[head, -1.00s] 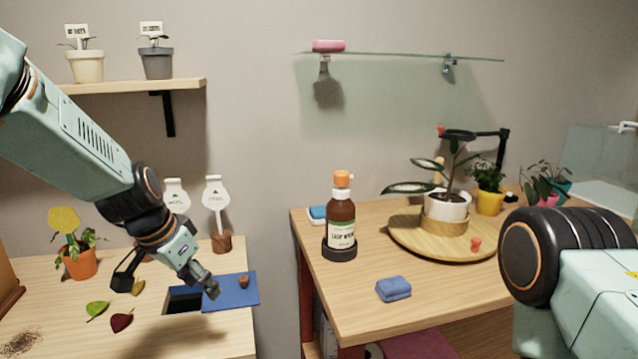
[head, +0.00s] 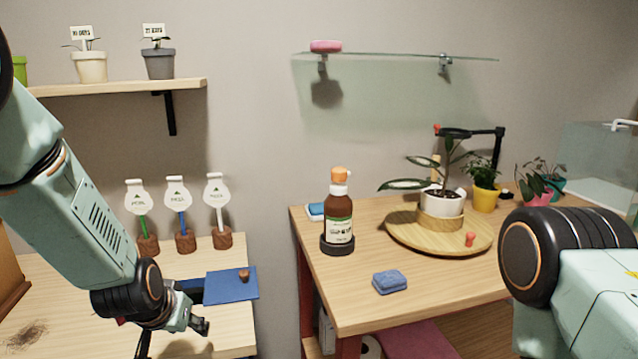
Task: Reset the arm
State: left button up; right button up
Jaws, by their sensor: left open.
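My left arm comes in from the left. Its gripper (head: 172,330) hangs low over the front of the left table (head: 226,322), pointing down and partly cut off by the frame's bottom edge. It is open, and I see nothing held in it. It is in front of a blue mat (head: 230,285) that has a small brown piece (head: 244,275) on it. My right arm fills the lower right corner, and its gripper is out of the frame.
Three white tags on wooden stands (head: 185,241) stand behind the mat. On the right table are a brown bottle (head: 339,222), a blue sponge (head: 389,282) and a round wooden tray (head: 404,241) with a potted plant (head: 441,199). A gap separates the two tables.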

pick_arm(q)
jog(key=s+f+g, duration=0.2)
jog(key=s+f, duration=0.4)
jog(key=s, duration=0.6)
jog(key=s+d+f+g, duration=0.1)
jog(key=s+f+g, duration=0.1)
jog(key=s+f, duration=0.5)
jog(key=s+d+f+n+g, duration=0.1)
jog(key=s+f, duration=0.6)
jog(key=s, duration=1)
jog(key=shift+s+g, duration=0.2)
jog(key=shift+g, duration=0.5)
